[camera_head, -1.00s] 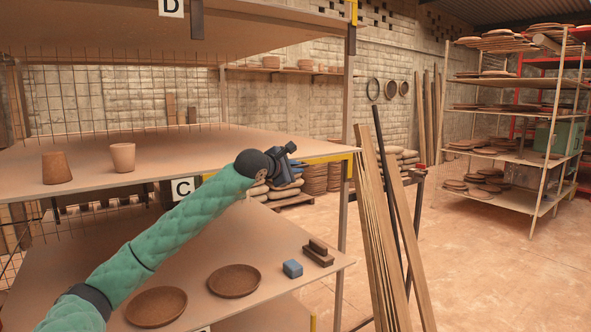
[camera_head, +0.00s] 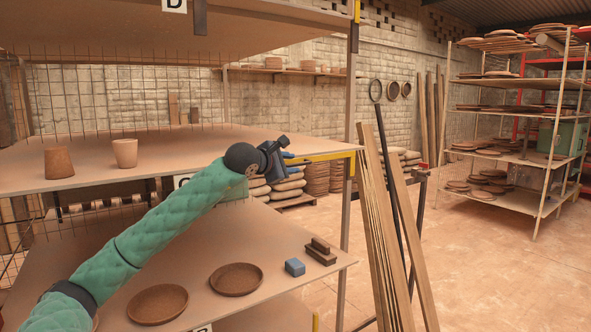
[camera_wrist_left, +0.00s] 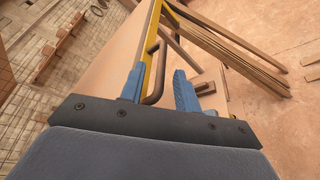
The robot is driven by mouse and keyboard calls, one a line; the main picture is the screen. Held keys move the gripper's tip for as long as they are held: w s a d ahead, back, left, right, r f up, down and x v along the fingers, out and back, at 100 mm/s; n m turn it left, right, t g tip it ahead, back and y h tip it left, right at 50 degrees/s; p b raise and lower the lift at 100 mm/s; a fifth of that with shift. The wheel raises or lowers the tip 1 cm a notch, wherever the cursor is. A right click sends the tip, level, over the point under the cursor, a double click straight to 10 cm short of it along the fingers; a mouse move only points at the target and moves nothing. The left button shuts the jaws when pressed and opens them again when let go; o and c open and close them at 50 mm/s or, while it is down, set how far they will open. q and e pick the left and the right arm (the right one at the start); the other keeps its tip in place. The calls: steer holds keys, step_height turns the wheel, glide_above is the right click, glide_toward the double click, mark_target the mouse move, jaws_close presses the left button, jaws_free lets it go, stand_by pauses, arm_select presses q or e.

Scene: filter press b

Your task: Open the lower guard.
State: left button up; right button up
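The lower guard (camera_head: 325,157) looks like a yellow bar along the right edge of the middle shelf; it also shows in the left wrist view (camera_wrist_left: 155,45). A dark bent handle (camera_wrist_left: 151,88) stands out from it there. My left gripper (camera_head: 285,154) is at the near end of this bar. In the left wrist view its blue fingers (camera_wrist_left: 160,70) are apart, with the handle between them, nearer the left finger. I cannot tell whether a finger touches it. In the head view the gripper's body hides the handle. My right gripper is not in view.
Two clay cups (camera_head: 125,153) stand on the middle shelf. Plates (camera_head: 236,279), a blue block (camera_head: 294,267) and a brown brush-like block (camera_head: 320,251) lie on the lower shelf. Wooden planks (camera_head: 385,240) lean right of the rack. The floor further right is clear.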

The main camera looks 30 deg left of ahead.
arm_select(q)
steer(key=shift+b+v, duration=0.35)
steer(key=shift+v, duration=1.55)
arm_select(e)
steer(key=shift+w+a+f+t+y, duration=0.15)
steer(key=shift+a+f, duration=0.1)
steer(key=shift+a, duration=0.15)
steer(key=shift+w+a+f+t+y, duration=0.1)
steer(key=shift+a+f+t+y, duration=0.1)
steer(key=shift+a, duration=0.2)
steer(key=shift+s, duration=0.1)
arm_select(q)
steer(key=shift+d, duration=0.1)
